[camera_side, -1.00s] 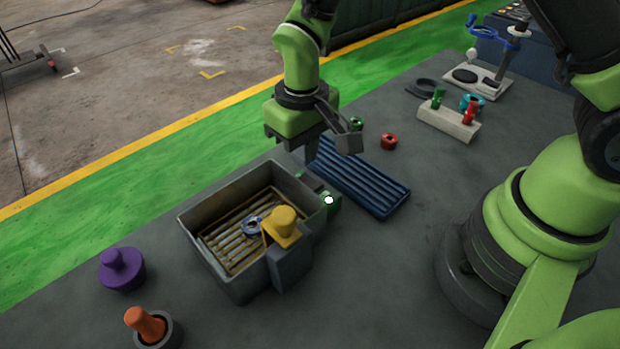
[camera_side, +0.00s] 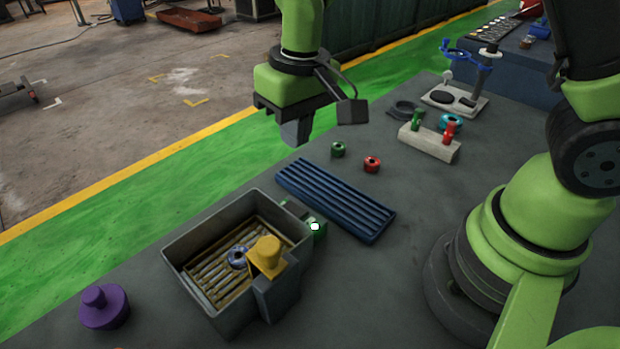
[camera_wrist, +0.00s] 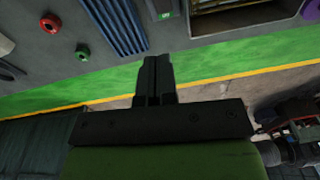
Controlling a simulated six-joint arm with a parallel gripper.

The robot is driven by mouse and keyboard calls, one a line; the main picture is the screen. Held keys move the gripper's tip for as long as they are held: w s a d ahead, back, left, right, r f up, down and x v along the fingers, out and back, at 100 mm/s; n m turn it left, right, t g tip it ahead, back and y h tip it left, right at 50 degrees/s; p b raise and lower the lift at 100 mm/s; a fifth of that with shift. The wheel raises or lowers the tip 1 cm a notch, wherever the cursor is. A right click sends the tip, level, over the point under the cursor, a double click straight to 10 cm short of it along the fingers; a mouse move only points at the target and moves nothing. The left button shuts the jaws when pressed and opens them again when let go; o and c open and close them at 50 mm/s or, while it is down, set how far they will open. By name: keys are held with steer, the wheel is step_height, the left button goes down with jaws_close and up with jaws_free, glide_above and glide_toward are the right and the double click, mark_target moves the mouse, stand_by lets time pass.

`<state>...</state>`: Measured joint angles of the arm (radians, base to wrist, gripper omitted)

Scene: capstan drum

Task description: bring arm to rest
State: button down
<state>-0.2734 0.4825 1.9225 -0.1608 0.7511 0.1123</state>
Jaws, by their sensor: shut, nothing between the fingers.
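My gripper (camera_side: 296,133) hangs in the air over the table's far edge, above and behind the blue ribbed tray, and touches nothing. In the wrist view my gripper's fingers (camera_wrist: 154,62) are together with nothing between them. The capstan drum cannot be told for certain among the things here.
A grey bin (camera_side: 172,254) with slats and a blue ring stands front left, with a yellow knob (camera_side: 267,254) at its side. The blue ribbed tray (camera_side: 335,200), a green ring (camera_side: 338,149), a red ring (camera_side: 372,164), a pale peg block (camera_side: 430,143) and a purple knobbed piece (camera_side: 104,307) stand apart.

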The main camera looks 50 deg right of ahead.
steer(key=s+d+r+m+t, duration=0.1)
steer(key=s+d+r+t, duration=0.2)
steer(key=s+r, duration=0.4)
steer(key=s+d+r+m+t+y, duration=0.1)
steer(key=s+d+r+m+t, duration=0.1)
steer(key=s+r, duration=0.5)
steer(key=shift+s+d+r+t+y, duration=0.15)
steer(key=shift+s+d+t+y, duration=0.15)
steer(key=shift+s+d+t, duration=0.35)
